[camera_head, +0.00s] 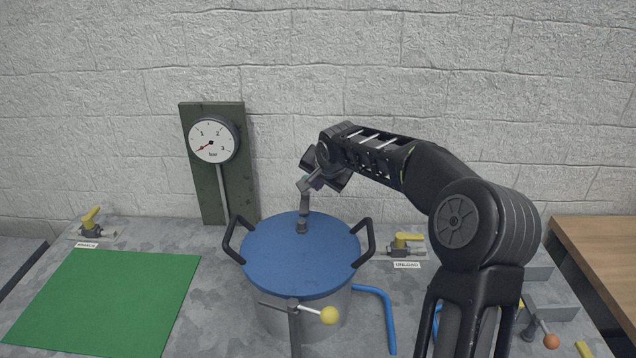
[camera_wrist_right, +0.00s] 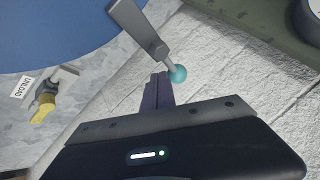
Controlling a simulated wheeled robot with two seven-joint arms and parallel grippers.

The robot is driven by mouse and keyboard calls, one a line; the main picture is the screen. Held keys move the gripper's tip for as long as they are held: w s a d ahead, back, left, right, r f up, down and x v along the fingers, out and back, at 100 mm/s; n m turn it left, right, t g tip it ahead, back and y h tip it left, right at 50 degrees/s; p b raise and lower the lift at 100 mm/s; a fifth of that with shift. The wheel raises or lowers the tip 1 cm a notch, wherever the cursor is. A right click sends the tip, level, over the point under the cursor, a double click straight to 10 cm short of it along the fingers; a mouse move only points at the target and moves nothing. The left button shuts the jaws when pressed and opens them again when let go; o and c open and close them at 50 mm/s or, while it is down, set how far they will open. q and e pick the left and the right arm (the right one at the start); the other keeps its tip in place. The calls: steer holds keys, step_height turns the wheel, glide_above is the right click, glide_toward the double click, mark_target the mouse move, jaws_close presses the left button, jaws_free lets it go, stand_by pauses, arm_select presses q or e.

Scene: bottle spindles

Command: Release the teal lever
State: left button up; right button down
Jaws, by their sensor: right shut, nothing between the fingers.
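The teal lever's ball knob (camera_wrist_right: 178,74) shows in the right wrist view, on a thin rod from a grey metal bar. In the head view the lever's grey post (camera_head: 303,208) stands at the back of the blue pot lid (camera_head: 300,258); its knob is mostly hidden by my gripper. My right gripper (camera_head: 306,184) is at the top of this post. Its fingers (camera_wrist_right: 158,88) are shut and empty, with the tips close beside the knob; I cannot tell whether they touch. My left gripper is not in view.
A yellow-knobbed lever (camera_head: 329,315) stands at the pot's front. A gauge (camera_head: 213,139) on a green board is behind left. Yellow-handled valves (camera_head: 408,241) flank the pot, which has black handles (camera_head: 366,243). A green mat (camera_head: 105,300) lies clear at left.

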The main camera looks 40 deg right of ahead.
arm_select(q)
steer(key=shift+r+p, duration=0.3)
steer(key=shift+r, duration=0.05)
